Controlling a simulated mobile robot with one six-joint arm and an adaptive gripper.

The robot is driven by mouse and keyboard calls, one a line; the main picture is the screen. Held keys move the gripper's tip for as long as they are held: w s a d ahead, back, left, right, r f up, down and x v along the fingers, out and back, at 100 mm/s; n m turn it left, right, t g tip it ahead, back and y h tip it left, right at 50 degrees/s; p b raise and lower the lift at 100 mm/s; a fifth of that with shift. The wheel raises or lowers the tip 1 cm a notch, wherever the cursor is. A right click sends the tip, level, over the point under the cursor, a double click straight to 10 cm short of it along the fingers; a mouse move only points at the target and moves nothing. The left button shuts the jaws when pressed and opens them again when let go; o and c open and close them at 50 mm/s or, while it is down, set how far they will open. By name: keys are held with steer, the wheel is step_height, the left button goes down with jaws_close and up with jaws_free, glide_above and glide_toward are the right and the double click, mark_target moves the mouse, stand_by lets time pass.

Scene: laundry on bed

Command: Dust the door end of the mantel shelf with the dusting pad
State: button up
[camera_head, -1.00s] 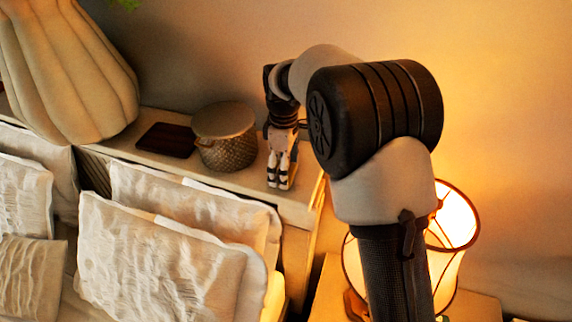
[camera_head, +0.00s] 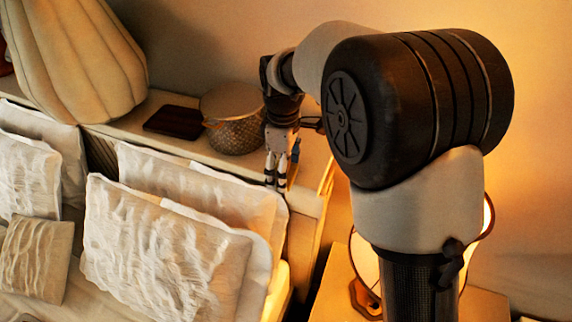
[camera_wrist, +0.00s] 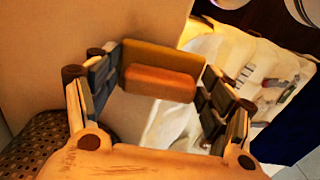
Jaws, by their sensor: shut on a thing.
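My gripper (camera_head: 276,182) points down at the right end of the mantel shelf (camera_head: 305,200), close to its front edge, right of the basket. In the wrist view my gripper (camera_wrist: 158,75) has a finger on each side of an orange-brown block, which looks like the dusting pad (camera_wrist: 160,82). It is shut on the pad. In the head view the fingers hide most of the pad, and I cannot tell whether it touches the shelf.
A woven lidded basket (camera_head: 232,125) and a flat dark box (camera_head: 175,121) stand on the shelf, with a large ribbed vase (camera_head: 75,60) farther left. Pillows (camera_head: 165,240) lean in front. A lit lamp (camera_head: 366,262) stands beyond the shelf's right end.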

steer(key=shift+w+a+f+p, duration=0.1)
steer(key=shift+w+a+p, duration=0.35)
steer(key=shift+a, duration=0.4)
steer(key=shift+w+d+p, duration=0.25)
steer(key=shift+w+p, duration=0.15)
steer(key=shift+w, duration=0.25)
steer(key=shift+w+d+p, duration=0.3)
steer(key=shift+w+p, duration=0.15)
steer(key=shift+w, duration=0.25)
steer(key=shift+w+d+p, duration=0.25)
steer(key=shift+w+p, duration=0.15)
steer(key=shift+w, duration=0.25)
steer(key=shift+w+d+p, duration=0.3)
steer(key=shift+w+p, duration=0.15)
steer(key=shift+w, duration=0.3)
steer(key=shift+w+d+p, duration=0.25)
steer(key=shift+w+p, duration=0.2)
steer(key=shift+w, duration=0.25)
steer(key=shift+w+d+p, duration=0.2)
steer(key=shift+w+p, duration=0.3)
steer(key=shift+w+d+p, duration=0.2)
steer(key=shift+w+p, duration=0.15)
steer(key=shift+w, duration=0.3)
steer(key=shift+w+d+p, duration=0.2)
steer(key=shift+w+p, duration=0.15)
steer(key=shift+w, duration=0.3)
steer(key=shift+w+r, duration=0.1)
steer(key=shift+r, duration=3)
steer(key=shift+r, duration=0.1)
